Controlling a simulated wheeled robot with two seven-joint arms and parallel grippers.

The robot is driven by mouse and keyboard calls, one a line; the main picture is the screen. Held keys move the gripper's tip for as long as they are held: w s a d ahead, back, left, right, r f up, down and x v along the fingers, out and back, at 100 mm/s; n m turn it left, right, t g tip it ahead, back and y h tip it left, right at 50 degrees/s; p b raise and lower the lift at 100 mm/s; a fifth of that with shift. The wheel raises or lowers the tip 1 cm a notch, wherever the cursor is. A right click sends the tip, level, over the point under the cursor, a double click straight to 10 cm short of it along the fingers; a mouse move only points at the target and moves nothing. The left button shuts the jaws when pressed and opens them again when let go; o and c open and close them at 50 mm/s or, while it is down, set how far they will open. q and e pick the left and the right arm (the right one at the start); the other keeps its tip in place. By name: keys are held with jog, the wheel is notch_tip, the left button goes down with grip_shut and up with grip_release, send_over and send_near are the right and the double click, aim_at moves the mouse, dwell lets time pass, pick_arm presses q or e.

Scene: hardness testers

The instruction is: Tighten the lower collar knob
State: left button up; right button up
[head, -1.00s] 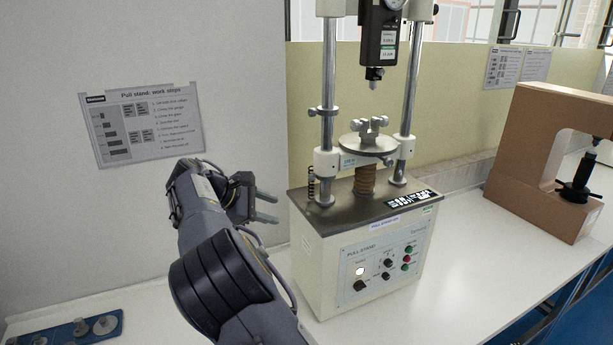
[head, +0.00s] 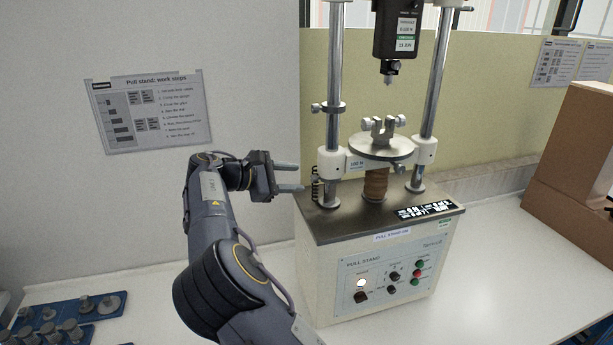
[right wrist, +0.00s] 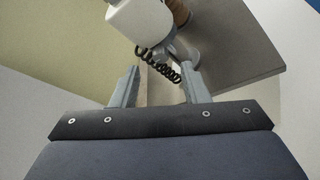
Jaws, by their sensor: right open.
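The pull stand (head: 370,262) stands on the bench with two steel columns. A collar (head: 331,107) sits around the left column, with a small knob (head: 316,107) on its left side. Below it, a white crossbar (head: 331,160) carries a round plate (head: 381,147) with a clamp. My right gripper (head: 301,179) is open and empty, left of the left column, lower than the collar and near the coiled cord (head: 316,185). In the right wrist view, the open fingers (right wrist: 162,82) have the coiled cord (right wrist: 158,64) and a white block beyond them. My left gripper is not in view.
A black gauge (head: 396,30) hangs above the plate. Blue trays of metal parts (head: 75,320) lie at the lower left. A work-steps sheet (head: 150,112) is on the wall. Bench in front of the brown tester is clear.

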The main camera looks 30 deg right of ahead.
aim_at(312, 179)
jog(key=x, duration=0.4)
jog(key=shift+p, duration=0.3)
grip_shut()
